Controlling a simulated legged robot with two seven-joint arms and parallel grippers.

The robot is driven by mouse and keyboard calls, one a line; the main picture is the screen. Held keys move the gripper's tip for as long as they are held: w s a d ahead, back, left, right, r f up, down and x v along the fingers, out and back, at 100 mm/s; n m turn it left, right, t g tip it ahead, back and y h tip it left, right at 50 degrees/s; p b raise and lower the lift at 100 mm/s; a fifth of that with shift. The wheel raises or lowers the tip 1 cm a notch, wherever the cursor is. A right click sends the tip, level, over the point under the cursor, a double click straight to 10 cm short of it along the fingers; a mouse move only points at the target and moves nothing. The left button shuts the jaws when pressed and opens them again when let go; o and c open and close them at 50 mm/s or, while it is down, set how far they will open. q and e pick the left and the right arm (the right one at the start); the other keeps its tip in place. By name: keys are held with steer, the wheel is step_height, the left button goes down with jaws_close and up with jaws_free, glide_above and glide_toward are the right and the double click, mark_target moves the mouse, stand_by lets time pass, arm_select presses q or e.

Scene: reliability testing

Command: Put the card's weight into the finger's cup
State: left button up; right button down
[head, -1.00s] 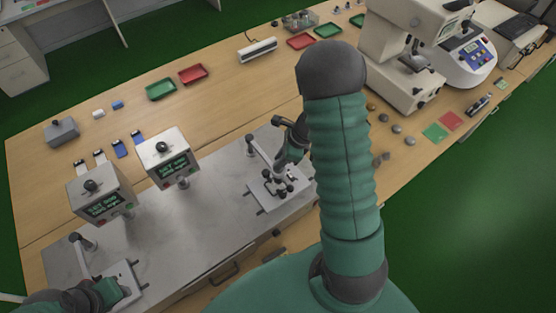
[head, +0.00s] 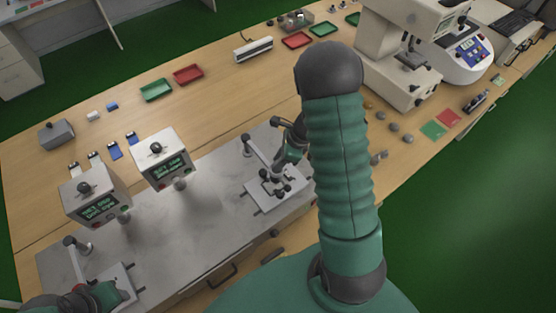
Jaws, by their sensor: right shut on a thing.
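My right gripper (head: 280,122) is dark and small beyond my large green arm. It is at the rear of the right test fixture (head: 276,190), beside its upright post (head: 248,140). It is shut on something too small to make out. My left gripper is at the lower left by the left fixture (head: 118,282); its fingers are not clear. Two display boxes (head: 90,195) (head: 162,158) stand on the grey plate. Several small cards (head: 115,150) lie behind them. Several round, weight-like pieces (head: 393,127) lie at the right. I cannot tell which part is the finger's cup.
Green (head: 156,89) and red (head: 188,74) trays lie at the back of the wooden bench. A grey block (head: 56,134) sits at the left. A tall cream instrument (head: 396,75) stands at the right.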

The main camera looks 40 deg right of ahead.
steer(key=c, duration=1.5)
jaws_free()
steer(key=o, duration=0.3)
steer(key=shift+a+r, duration=0.1)
steer(key=shift+a, duration=0.1)
steer(key=o, duration=0.6)
steer(key=shift+d, duration=0.1)
